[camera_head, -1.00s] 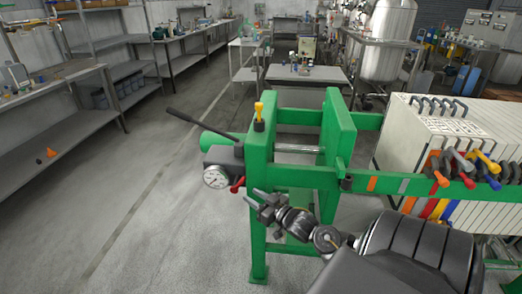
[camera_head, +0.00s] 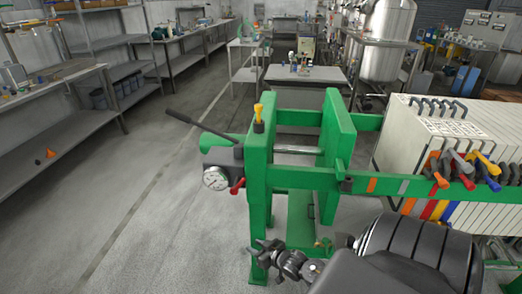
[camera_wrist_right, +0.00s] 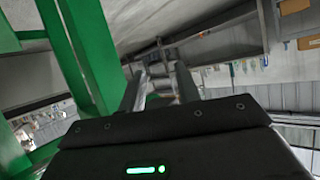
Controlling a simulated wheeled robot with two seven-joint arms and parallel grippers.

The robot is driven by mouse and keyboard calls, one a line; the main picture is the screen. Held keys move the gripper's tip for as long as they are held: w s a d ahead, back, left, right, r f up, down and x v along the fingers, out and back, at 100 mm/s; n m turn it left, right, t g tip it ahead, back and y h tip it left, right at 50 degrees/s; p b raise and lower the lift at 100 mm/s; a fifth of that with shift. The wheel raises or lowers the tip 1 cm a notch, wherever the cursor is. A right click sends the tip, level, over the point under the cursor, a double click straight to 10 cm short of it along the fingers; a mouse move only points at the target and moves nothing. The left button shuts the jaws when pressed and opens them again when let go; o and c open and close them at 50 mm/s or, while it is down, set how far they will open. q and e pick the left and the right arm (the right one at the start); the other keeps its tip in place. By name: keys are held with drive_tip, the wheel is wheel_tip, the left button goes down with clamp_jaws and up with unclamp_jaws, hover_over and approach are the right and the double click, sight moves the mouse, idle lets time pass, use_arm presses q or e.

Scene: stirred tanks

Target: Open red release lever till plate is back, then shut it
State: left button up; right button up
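The red release lever (camera_head: 237,186) sticks out low on the grey pump block (camera_head: 222,156), beside the round white gauge (camera_head: 215,178), at the left end of the green press frame (camera_head: 259,185). A silver rod (camera_head: 298,149) runs from the end frame to the upright green plate (camera_head: 339,135), with a clear gap between them. My right gripper (camera_head: 257,259) is below and slightly right of the lever, near the frame's leg, apart from the lever. Its fingers look spread and empty, and also show in the right wrist view (camera_wrist_right: 158,90). My left gripper is out of view.
A long black handle (camera_head: 198,125) rises left from the pump block. A yellow-topped lever (camera_head: 258,113) stands on the frame. White filter plates (camera_head: 430,130) and coloured valve handles (camera_head: 480,165) are at right.

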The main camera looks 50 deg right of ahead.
drive_tip(key=s+a+f+g, duration=0.2)
drive_tip(key=s+f, duration=0.3)
drive_tip(key=f, duration=0.5)
drive_tip(key=shift+s+a+f+g, duration=0.25)
drive_tip(key=shift+s+a+g, duration=0.05)
drive_tip(key=shift+a, duration=0.55)
